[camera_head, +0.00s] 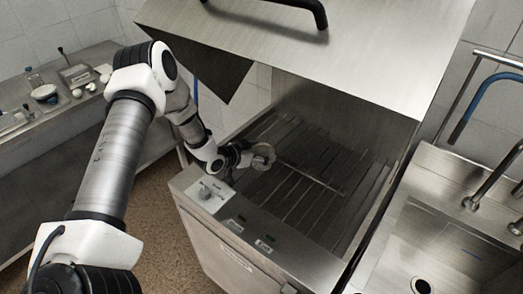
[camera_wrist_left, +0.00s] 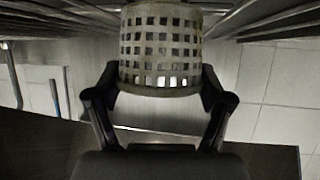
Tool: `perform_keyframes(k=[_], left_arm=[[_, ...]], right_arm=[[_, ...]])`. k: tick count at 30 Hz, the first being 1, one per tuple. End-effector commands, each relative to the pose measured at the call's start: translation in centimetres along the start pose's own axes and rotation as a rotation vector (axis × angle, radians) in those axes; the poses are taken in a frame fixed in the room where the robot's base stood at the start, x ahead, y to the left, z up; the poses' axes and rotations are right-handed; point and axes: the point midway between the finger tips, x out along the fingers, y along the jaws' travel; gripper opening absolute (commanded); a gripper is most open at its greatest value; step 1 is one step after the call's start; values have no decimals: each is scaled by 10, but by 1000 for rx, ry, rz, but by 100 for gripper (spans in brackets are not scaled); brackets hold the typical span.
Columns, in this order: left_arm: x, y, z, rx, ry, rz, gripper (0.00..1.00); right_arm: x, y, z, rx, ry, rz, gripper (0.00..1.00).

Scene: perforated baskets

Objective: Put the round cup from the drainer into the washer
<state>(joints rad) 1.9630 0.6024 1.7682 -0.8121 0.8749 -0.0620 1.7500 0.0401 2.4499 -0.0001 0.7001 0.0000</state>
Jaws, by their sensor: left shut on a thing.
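The round cup (camera_head: 264,157) is a grey cylinder with rows of square holes. In the left wrist view the cup (camera_wrist_left: 161,45) sits between the two black fingers of my left gripper (camera_wrist_left: 161,82), which is shut on it. In the head view my left gripper (camera_head: 248,158) holds the cup at the front left of the washer (camera_head: 208,240), over the slatted rack (camera_head: 315,185). I cannot tell whether the cup touches the rack. The washer's steel hood (camera_head: 330,50) is raised. My right gripper is not in view.
A steel sink (camera_head: 440,235) with taps stands right of the washer. A counter (camera_head: 60,140) with a bowl (camera_head: 44,92) and small items is at the left. The hood overhangs the rack. The visible rack surface is clear.

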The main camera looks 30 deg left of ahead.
Motion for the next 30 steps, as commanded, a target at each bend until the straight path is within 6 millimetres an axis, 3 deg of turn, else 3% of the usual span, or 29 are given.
perform_keyframes(k=[6,7,8,21,26,30], left_arm=[[2,0,5,0,0,0,59],[2,0,4,0,0,0,90],[2,0,3,0,0,0,100],[-4,0,-1,-2,0,-1,100],[-35,0,-1,-11,4,-2,100],[-74,-1,-4,-11,5,-4,100]], right_arm=[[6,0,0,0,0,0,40],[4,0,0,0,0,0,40],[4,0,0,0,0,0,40],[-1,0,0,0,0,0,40],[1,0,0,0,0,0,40],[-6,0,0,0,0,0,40]])
